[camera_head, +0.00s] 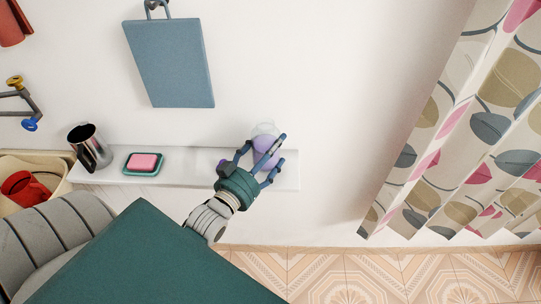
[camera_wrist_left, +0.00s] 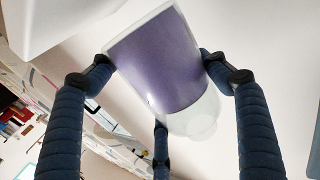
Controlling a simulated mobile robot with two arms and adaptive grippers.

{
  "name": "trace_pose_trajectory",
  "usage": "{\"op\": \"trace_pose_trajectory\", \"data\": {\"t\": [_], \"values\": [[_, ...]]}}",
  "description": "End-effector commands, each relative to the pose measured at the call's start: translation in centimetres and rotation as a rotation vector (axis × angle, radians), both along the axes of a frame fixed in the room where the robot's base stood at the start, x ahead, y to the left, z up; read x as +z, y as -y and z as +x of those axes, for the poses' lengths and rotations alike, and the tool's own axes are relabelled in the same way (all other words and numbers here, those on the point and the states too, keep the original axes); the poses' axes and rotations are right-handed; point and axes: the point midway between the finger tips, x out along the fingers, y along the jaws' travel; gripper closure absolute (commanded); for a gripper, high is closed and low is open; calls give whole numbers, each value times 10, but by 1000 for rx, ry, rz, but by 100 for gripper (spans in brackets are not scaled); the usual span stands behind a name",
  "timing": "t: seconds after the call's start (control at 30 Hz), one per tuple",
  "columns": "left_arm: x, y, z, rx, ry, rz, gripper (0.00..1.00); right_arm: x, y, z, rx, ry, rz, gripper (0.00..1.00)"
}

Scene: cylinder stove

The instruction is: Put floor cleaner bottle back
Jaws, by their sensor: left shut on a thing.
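The floor cleaner bottle (camera_head: 264,130) is pale and clear with a purple label. It is at the right part of the white wall shelf (camera_head: 185,180), partly hidden by my fingers. My left gripper (camera_head: 262,158) is closed around it. In the left wrist view the bottle (camera_wrist_left: 160,65) fills the space between the blue fingers, with its purple label facing the camera and a finger against each side. I cannot tell whether the bottle rests on the shelf or is held just above it. My right gripper is not in view.
A pink soap on a green dish (camera_head: 130,171) and a metal cup (camera_head: 90,148) stand on the shelf's left part. A blue board (camera_head: 170,62) hangs above. A patterned curtain (camera_head: 470,130) hangs at the right. A beige basin (camera_head: 58,186) with a red item is at the left.

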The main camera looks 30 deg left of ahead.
Motion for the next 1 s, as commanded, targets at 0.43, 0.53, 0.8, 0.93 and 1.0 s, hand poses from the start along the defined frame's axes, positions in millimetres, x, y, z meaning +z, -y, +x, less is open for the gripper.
{"op": "trace_pose_trajectory", "data": {"t": [0.43, 0.53, 0.8, 0.93, 1.0], "values": [[-28, 0, 1, 0, 3, 0, 56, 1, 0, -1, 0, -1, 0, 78], [-30, 0, 1, 0, 3, 0, 56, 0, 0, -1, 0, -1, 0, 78], [-33, 0, 0, 0, -2, 0, 17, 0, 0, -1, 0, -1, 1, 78], [-33, 0, 0, 0, -2, 0, 17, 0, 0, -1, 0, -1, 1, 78], [-30, 0, 0, 0, -2, 0, 17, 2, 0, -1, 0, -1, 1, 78]]}}
